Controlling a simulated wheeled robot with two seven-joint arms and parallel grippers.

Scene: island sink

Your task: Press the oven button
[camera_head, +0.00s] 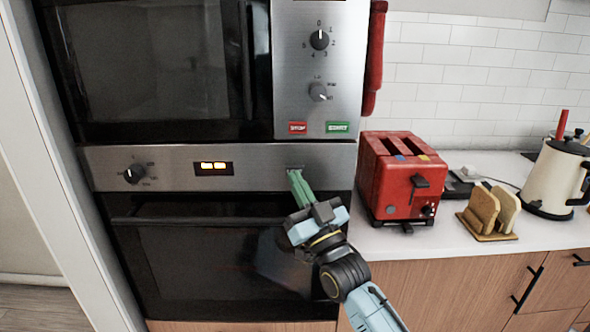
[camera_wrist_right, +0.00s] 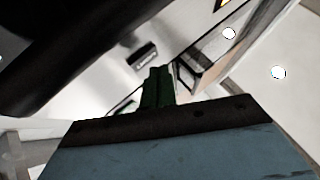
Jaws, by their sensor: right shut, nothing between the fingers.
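The built-in oven (camera_head: 180,262) has a steel control strip (camera_head: 258,165) with a black knob at its left and a lit orange display (camera_head: 213,167). A small dark button (camera_head: 294,167) sits on the right part of the strip, partly hidden by my fingertips. My right gripper (camera_head: 294,174) is shut and empty, its green fingers pointing up at the button. I cannot tell if they touch it. In the right wrist view the shut green fingers (camera_wrist_right: 157,87) point towards a small dark block (camera_wrist_right: 143,54), which looks like the button. My left gripper is not in view.
A microwave (camera_head: 287,85) with red STOP and green START buttons sits above the oven. A red toaster (camera_head: 398,180), a toast rack (camera_head: 490,212) and a cream kettle (camera_head: 553,180) stand on the counter at the right. A red mitt hangs beside the microwave.

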